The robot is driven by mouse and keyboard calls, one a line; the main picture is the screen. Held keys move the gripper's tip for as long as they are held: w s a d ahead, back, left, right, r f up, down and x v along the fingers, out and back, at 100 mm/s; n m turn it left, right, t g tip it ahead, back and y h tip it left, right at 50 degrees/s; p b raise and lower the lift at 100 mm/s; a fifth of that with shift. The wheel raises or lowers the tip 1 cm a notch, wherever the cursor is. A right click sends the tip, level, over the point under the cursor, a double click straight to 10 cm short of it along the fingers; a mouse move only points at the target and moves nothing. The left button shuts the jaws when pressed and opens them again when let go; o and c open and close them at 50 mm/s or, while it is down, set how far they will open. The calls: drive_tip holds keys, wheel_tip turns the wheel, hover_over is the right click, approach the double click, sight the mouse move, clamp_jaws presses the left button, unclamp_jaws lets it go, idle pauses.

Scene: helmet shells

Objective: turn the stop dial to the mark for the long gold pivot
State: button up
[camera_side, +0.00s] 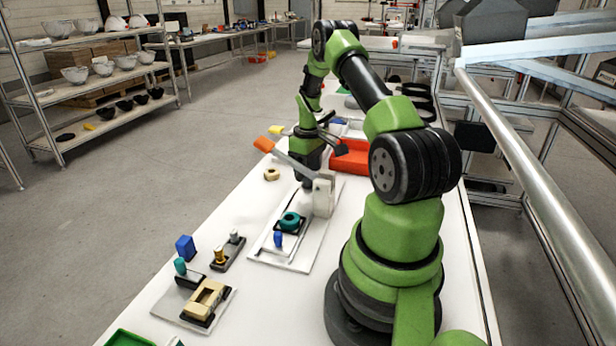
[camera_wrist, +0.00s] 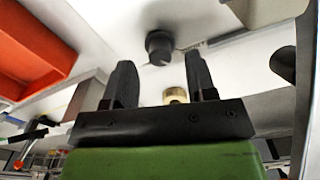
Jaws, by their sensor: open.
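A teal ring-shaped dial (camera_side: 290,221) sits on a white base plate (camera_side: 266,257) in the side view, with a blue knob (camera_side: 278,240) beside it. It looks like the stop dial, but its marks are too small to read. A gold-coloured pivot (camera_side: 219,254) and a silver one (camera_side: 234,237) stand on a dark block left of the plate. My gripper (camera_side: 334,135) is beyond the plate, well away from the dial. In the wrist view my gripper (camera_wrist: 161,80) is open, with nothing between its fingers.
A lever with an orange handle (camera_side: 264,145) slants up from a white post (camera_side: 323,196) beside the dial. A red tray (camera_side: 351,158) lies behind it. A beige nut (camera_side: 271,174) and a beige fixture (camera_side: 207,299) are on the table. A dark round part (camera_wrist: 159,46) shows in the wrist view.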

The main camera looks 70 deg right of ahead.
wheel_tip(320, 180, up, 7)
drive_tip(key=shift+r, duration=0.1)
idle(0.3)
wheel_tip(320, 180, down, 10)
drive_tip(key=shift+r, duration=0.2)
idle(0.4)
drive_tip(key=shift+c, duration=0.4)
drive_tip(key=c, duration=0.8)
drive_tip(key=shift+c, duration=0.2)
